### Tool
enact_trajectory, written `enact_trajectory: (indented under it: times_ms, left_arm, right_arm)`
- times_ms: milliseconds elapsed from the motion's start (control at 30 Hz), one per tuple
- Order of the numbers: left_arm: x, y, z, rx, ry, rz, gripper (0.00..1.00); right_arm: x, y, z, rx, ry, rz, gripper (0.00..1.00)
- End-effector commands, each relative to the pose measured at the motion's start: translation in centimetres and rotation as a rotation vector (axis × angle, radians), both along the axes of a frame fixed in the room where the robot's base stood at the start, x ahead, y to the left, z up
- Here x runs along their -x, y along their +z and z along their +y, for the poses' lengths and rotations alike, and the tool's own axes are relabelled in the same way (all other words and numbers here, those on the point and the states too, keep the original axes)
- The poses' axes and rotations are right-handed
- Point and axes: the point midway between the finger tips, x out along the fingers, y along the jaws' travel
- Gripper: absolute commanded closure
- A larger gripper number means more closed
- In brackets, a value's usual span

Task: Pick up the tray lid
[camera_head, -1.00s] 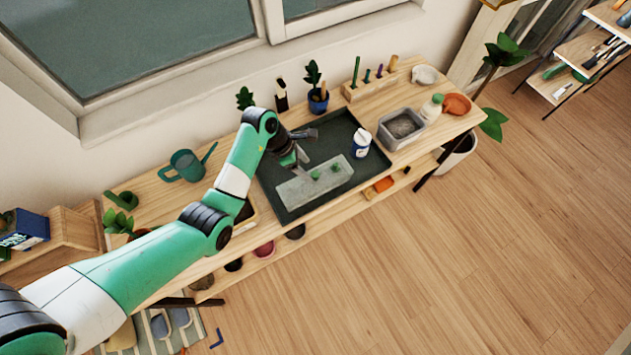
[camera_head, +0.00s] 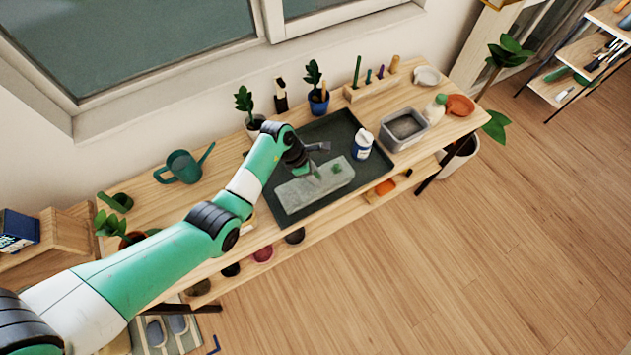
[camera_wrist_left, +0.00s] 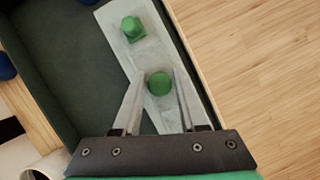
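The tray lid (camera_head: 296,194) is a long pale grey slab with two green knobs, lying in a dark green tray (camera_head: 340,125). In the left wrist view the lid (camera_wrist_left: 118,45) runs diagonally, with one knob (camera_wrist_left: 132,28) farther off and another knob (camera_wrist_left: 159,84) between my fingers. My left gripper (camera_head: 311,168) is over the lid. The left wrist view shows the gripper (camera_wrist_left: 158,78) open, one finger on each side of the nearer knob with gaps visible. I cannot tell how far the fingertips are above the lid. My right gripper is not in view.
A white and blue bottle (camera_head: 362,145) stands in the tray right of the lid. A grey bin (camera_head: 404,130) is farther right. Potted plants (camera_head: 318,100) stand behind the tray, and a green watering can (camera_head: 182,167) is at the left on the wooden bench.

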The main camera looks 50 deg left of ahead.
Motion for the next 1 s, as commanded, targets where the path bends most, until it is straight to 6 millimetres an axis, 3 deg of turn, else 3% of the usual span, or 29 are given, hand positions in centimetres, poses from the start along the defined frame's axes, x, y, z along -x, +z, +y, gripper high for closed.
enact_trajectory:
  times_ms: [33, 200, 667, 900, 1000]
  left_arm:
    - [0.0, 0.0, 0.0, 0.0, 0.0, 0.0, 0.7]
    - [0.0, 0.0, 0.0, 0.0, 0.0, 0.0, 1.0]
    - [0.0, 0.4, 0.0, 0.001, 0.0, -0.001, 1.0]
    - [-0.1, 3.6, 0.0, -0.001, 0.0, -0.004, 1.0]
    - [1.4, 5.6, -0.2, 0.0, 0.001, -0.004, 1.0]
  right_arm:
    - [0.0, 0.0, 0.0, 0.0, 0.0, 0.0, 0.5]
    - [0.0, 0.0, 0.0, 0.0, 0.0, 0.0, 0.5]
    - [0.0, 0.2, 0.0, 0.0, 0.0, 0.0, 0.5]
    - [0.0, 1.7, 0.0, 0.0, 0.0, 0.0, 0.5]
    - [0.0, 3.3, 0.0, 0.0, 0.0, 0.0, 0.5]
